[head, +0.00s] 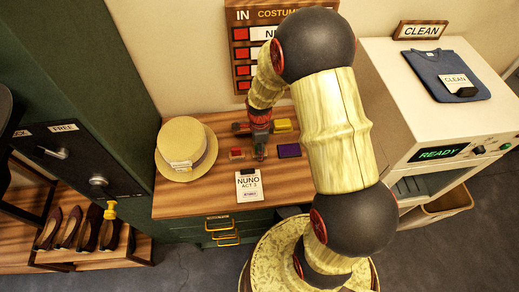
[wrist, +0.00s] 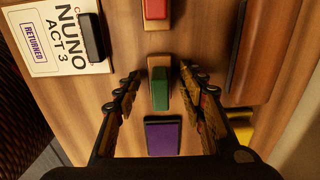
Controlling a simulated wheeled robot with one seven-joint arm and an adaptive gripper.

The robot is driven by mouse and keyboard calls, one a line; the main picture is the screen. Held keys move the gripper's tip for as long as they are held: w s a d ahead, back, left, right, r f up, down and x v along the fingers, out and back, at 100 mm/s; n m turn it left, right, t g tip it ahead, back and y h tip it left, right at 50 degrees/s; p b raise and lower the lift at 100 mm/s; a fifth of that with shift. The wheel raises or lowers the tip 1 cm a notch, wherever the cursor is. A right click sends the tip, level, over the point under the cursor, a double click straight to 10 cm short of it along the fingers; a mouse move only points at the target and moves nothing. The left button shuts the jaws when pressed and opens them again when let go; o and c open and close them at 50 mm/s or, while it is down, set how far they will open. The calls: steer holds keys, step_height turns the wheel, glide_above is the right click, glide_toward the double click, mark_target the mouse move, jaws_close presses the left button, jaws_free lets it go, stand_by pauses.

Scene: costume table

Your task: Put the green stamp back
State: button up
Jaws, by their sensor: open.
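In the wrist view the green stamp (wrist: 160,98), a green block with a wooden part, is at the table's middle. My gripper (wrist: 160,74) is open, with one finger on each side of the green stamp. The fingers appear apart from it, and I cannot tell their exact height over the table. In the head view my gripper (head: 260,155) points down over the table and hides the green stamp.
A purple pad (wrist: 162,138) and a red block (wrist: 155,9) are close by. A NUNO card (head: 250,190) marked RETURNED, with a black piece on it, lies at the table's front. A yellow block (head: 281,126) stands behind. A straw hat (head: 186,145) is left.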

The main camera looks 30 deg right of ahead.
steer(key=shift+r, duration=0.1)
step_height(320, 180, up, 12)
steer(key=shift+r+p, duration=0.1)
steer(key=shift+p, duration=0.95)
steer(key=s+a+r+n+t, duration=0.2)
steer(key=s+a+r+n, duration=0.2)
steer(key=s+r+n, duration=0.4)
steer(key=s+a+r+n+t, duration=0.3)
steer(key=s+a+r+n, duration=0.2)
steer(key=s+r+n, duration=0.4)
step_height(320, 180, up, 8)
steer(key=n, duration=0.5)
steer(key=shift+s+a+n+t, duration=0.25)
steer(key=shift+s+n+t, duration=0.05)
steer(key=shift+f, duration=0.1)
step_height(320, 180, down, 5)
steer(key=b, duration=0.5)
steer(key=shift+f, duration=0.2)
